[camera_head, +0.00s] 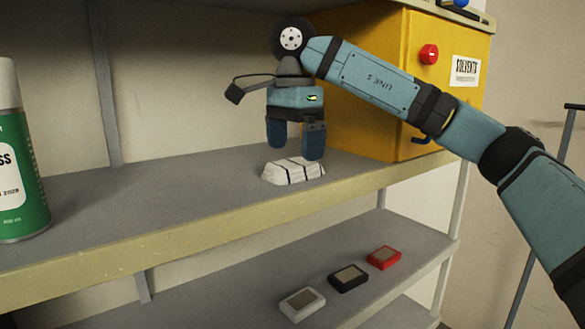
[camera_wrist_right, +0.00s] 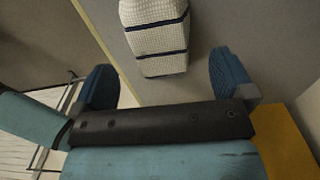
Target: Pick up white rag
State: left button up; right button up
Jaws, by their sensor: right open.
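A white rag (camera_head: 293,171) with dark stripes lies folded on the upper shelf, left of the yellow cabinet. My right gripper (camera_head: 294,152) is open and points down just above the rag, its blue fingers spread. In the right wrist view the rag (camera_wrist_right: 155,35) lies beyond the fingertips, roughly in line with the gap between the two fingers (camera_wrist_right: 162,80). The fingers do not appear to hold it. My left gripper is not in view.
The yellow solvents cabinet (camera_head: 390,75) stands close to the right of my gripper. A green spray can (camera_head: 22,170) stands at the far left of the upper shelf (camera_head: 130,205). White, black and red small boxes (camera_head: 347,278) lie on the lower shelf. The shelf between can and rag is clear.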

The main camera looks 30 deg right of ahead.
aim_at(295, 162)
jog(key=shift+d+f, duration=0.1)
jog(key=shift+f, duration=1.4)
jog(key=shift+c, duration=0.2)
jog(key=c, duration=1)
jog(key=shift+o, duration=0.2)
jog(key=shift+r, duration=0.1)
